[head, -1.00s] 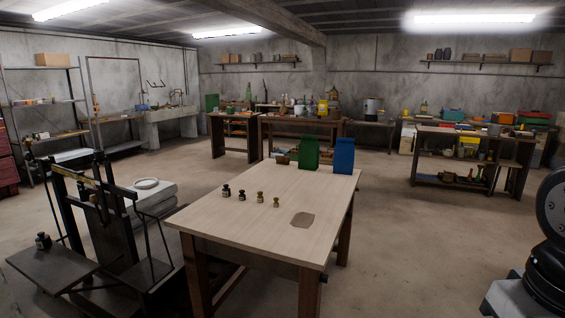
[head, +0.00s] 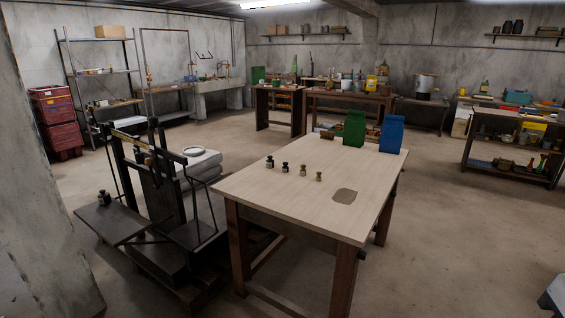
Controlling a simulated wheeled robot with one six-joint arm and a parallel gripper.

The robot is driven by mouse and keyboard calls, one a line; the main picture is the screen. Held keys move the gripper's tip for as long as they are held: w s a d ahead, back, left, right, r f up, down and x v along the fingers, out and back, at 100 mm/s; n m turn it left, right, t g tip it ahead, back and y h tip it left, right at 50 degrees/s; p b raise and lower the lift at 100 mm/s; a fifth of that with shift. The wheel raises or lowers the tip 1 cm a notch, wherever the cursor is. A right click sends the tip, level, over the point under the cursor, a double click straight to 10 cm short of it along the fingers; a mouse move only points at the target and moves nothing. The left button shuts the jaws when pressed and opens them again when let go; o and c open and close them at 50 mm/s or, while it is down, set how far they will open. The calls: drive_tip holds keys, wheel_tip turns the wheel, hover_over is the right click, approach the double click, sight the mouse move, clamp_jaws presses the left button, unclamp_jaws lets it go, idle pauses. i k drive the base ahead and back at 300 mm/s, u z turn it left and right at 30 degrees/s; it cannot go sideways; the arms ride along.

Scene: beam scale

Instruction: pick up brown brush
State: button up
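A small brown object (head: 327,135) lies near the far left edge of the wooden table (head: 265,195), left of a green bag (head: 354,129). It may be the brown brush, but it is too small to tell.
A blue bag (head: 392,134) stands at the table's far right corner. Several small weights (head: 286,168) and a flat tan patch (head: 344,196) are on the table top. A dark beam scale (head: 150,205) stands close on the left.

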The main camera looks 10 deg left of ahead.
sight(325, 135)
drive_tip(key=z, duration=0.55)
drive_tip(key=k, duration=0.65)
drive_tip(key=z, duration=0.5)
drive_tip(key=i, duration=3.15)
drive_tip(key=u, duration=0.15)
drive_tip(key=i, duration=3.85)
drive_tip(key=u, duration=0.5)
drive_tip(key=i, duration=1.9)
drive_tip(key=u, duration=0.7)
drive_tip(key=i, duration=1)
drive_tip(key=u, duration=0.8)
